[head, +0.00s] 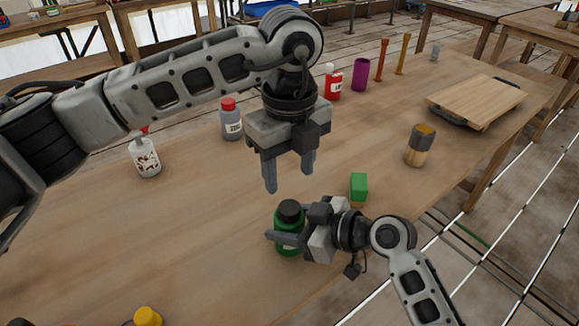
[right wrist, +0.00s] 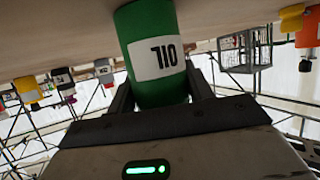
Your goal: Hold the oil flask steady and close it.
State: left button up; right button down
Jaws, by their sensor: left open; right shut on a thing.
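The green oil flask (head: 286,224) stands near the front of the wooden table, with a dark cap (head: 290,209) on its top. I cannot tell how tightly the cap sits. In the right wrist view the flask (right wrist: 152,18) appears upside down with a white label, and its cap is out of sight. My right gripper (head: 291,231) is shut around the flask's body, one finger on each side; the fingers also show in the right wrist view (right wrist: 163,92). My left gripper (head: 289,180) is open and empty, pointing down above the cap.
A green block (head: 358,187) lies close behind my right gripper. A wood-and-dark cylinder (head: 420,145), cutting board (head: 476,102), red bottle (head: 333,82), purple cup (head: 360,75), grey red-capped bottle (head: 231,120) and white bottle (head: 146,157) stand farther off. The table's left front is mostly clear.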

aim_at(289, 207)
pick_arm(q)
jog(key=shift+f, duration=4)
jog(key=c, duration=1)
jog(key=m, duration=0.3)
jog(key=o, duration=1.1)
